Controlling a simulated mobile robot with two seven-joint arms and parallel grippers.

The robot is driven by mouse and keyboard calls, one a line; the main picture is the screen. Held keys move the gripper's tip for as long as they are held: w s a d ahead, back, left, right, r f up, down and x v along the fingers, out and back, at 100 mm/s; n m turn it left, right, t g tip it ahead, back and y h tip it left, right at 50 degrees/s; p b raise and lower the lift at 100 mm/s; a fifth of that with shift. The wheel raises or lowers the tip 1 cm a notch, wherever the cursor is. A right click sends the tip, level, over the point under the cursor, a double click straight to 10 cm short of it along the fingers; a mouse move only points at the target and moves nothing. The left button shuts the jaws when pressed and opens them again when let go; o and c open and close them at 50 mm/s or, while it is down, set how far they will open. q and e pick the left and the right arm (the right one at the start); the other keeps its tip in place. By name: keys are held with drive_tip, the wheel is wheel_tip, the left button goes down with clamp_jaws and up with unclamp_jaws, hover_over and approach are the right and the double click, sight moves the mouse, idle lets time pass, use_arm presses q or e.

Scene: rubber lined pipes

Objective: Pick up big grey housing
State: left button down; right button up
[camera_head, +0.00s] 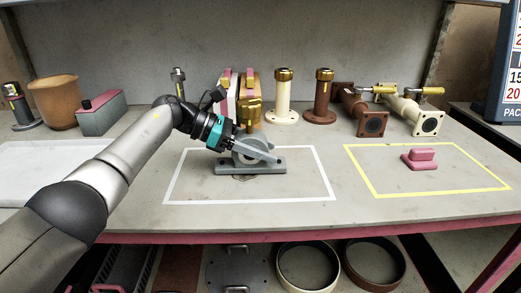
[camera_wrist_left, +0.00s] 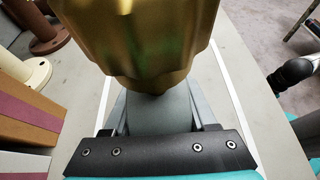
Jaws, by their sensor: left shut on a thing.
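The big grey housing (camera_head: 228,168) sits inside the white-outlined area of the table, with its flat base low and its rounded body above. My left gripper (camera_head: 268,152) reaches in from the left, and its grey fingers lie across the upper body of the housing, shut on it. In the left wrist view a gold ribbed part (camera_wrist_left: 145,45) stands close to the camera and hides the fingertips and most of the housing.
A white-outlined area (camera_head: 318,160) surrounds the housing. A pink block (camera_head: 419,160) sits in the yellow-outlined area at right. Cream and brown flanged pipes (camera_head: 284,97) and a gold fitting (camera_head: 250,108) stand close behind. A brown pot (camera_head: 55,102) and grey box (camera_head: 101,114) are at left.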

sight(264, 132)
use_arm(q)
wheel_tip(264, 132, up, 20)
drive_tip(key=p, duration=0.5)
drive_tip(key=shift+p, duration=0.35)
use_arm(e)
drive_tip(key=s+d+f, duration=0.1)
drive_tip(key=s+f, duration=0.2)
drive_tip(key=f, duration=0.2)
drive_tip(key=s+d+f+g, duration=0.1)
drive_tip(key=s+d+f, duration=0.1)
drive_tip(key=f, duration=0.3)
drive_tip(key=shift+s+d+f+h, duration=0.25)
drive_tip(key=shift+s+f+h, duration=0.05)
drive_tip(key=shift+s, duration=0.3)
drive_tip(key=shift+r, duration=0.1)
use_arm(q)
drive_tip(key=shift+p, duration=0.4)
use_arm(e)
drive_tip(key=shift+r, duration=0.3)
